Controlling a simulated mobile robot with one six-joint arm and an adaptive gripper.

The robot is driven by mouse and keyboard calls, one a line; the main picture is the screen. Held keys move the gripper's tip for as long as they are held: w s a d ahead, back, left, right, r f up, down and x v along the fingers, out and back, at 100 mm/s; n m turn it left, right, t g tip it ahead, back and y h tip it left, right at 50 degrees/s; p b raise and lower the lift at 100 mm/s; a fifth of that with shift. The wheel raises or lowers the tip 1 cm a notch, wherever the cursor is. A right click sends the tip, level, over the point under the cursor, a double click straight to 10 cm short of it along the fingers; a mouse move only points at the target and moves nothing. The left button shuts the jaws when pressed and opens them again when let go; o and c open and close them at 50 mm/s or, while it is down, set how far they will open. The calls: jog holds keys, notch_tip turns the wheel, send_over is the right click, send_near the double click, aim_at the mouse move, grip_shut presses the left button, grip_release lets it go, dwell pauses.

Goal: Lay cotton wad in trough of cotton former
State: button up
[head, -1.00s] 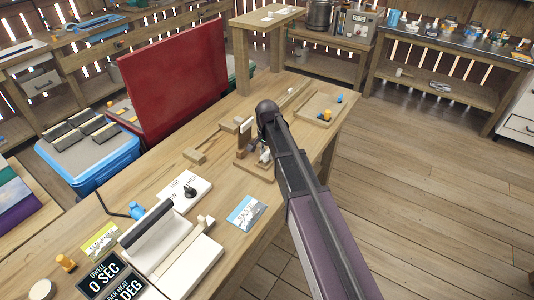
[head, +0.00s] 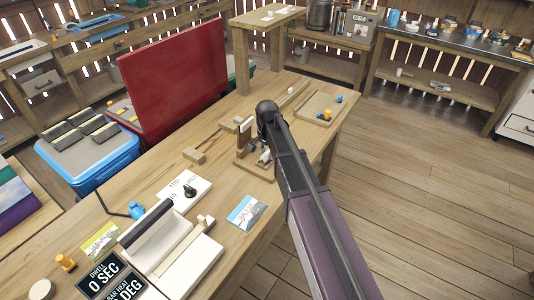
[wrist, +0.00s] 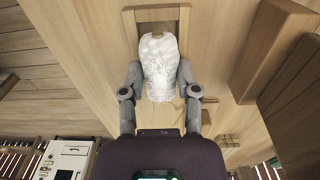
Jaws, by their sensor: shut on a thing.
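A white, fluffy cotton wad (wrist: 158,62) is held between the two grey fingers of my gripper (wrist: 159,78) in the wrist view. Its far end overlaps a wooden frame with a recess (wrist: 183,10), which I take to be the cotton former. Whether the wad touches it or hangs above it I cannot tell. In the head view, my arm reaches a small wooden stand on a base (head: 257,171) on the workbench, probably the same former. My arm hides much of it, and I cannot make out the wad clearly there.
A red upright panel (head: 175,75) stands behind the bench (head: 150,168). A shallow wooden tray (head: 312,109) lies beyond my gripper. A white press-like device (head: 190,262), a labelled board (head: 183,190) and a card (head: 246,212) lie nearer. The floor to the right is clear.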

jog(key=shift+f+b, duration=0.45)
jog(key=shift+f, duration=0.05)
dwell(0.4)
jog(key=o, duration=1)
jog(key=shift+r, duration=0.15)
